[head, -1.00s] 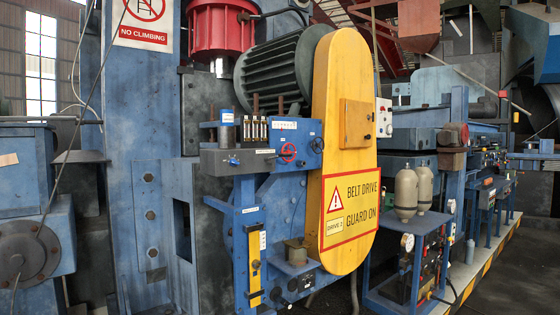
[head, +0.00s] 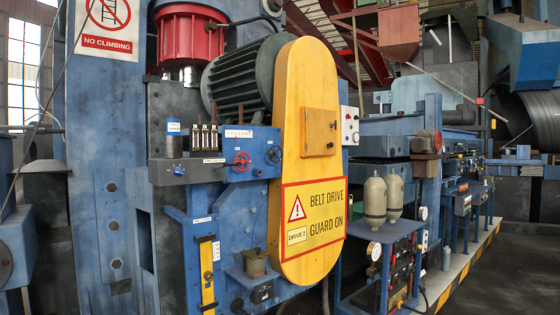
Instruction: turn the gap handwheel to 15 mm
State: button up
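A small red handwheel (head: 242,161) is on the front of a blue panel, left of the yellow belt guard. A dark handwheel (head: 274,155) is just to its right. Above the red wheel is a white scale strip with red marks (head: 238,133); its reading is too small to make out. I cannot tell from labels which wheel sets the gap. My gripper is not in view, and nothing touches either wheel.
The yellow belt guard (head: 310,215) stands out right of the wheels. A grey block with a knob (head: 183,172) juts out at left. A blue cart with two bottles (head: 375,200) stands at right. Open floor (head: 510,270) shows at the lower right.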

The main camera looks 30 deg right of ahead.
aim_at(242, 162)
jog(key=i+l+z, duration=0.4)
jog(key=i+l, duration=1.1)
